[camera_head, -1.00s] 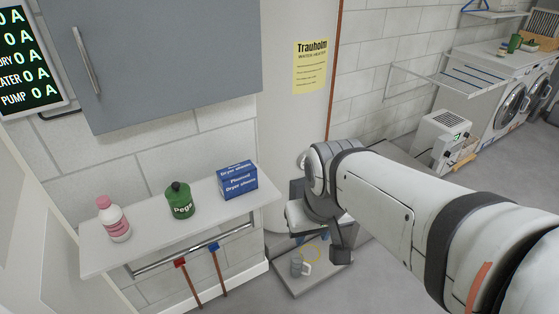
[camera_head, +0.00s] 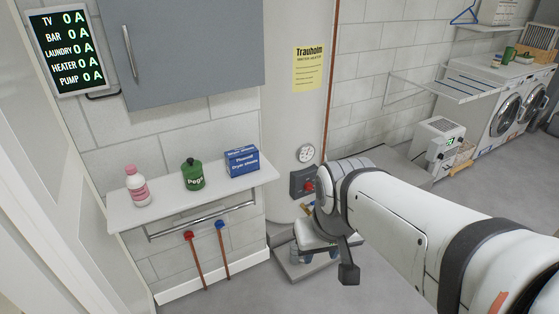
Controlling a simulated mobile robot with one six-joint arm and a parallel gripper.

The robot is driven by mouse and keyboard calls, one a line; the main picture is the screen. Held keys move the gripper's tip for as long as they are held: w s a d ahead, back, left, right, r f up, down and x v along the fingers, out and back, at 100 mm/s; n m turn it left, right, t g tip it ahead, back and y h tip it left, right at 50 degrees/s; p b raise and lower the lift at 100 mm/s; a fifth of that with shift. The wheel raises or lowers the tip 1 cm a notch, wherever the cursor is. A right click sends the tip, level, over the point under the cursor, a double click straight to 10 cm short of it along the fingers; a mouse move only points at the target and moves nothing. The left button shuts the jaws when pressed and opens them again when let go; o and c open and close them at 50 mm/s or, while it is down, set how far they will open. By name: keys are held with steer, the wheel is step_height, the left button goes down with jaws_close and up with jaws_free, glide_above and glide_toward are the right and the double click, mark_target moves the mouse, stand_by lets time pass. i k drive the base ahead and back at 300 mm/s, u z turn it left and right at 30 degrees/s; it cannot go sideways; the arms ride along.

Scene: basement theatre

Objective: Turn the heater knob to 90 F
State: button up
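The water heater (camera_head: 292,120) is a tall pale cylinder with a yellow Trauholm label (camera_head: 308,68). A dark grey control box (camera_head: 296,182) with a red knob (camera_head: 308,187) is on its lower front. The knob's scale marks and setting are too small to read. A round white dial gauge (camera_head: 306,153) is just above the box. The end of my arm (camera_head: 318,230) is just below and right of the knob, apart from it as far as I can see. My gripper's fingers are mostly hidden by my wrist, so their opening does not show.
A shelf (camera_head: 225,196) at left holds a pink-white bottle (camera_head: 137,186), a green Pegs container (camera_head: 193,175) and a blue box (camera_head: 242,161). Below are a rail and pipes with red and blue valves. A grey cabinet (camera_head: 195,50) hangs above. A white unit (camera_head: 436,140) stands right.

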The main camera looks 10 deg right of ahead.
mark_target(309, 187)
steer(key=z, duration=0.15)
steer(key=i, duration=0.95)
steer(key=u, duration=0.05)
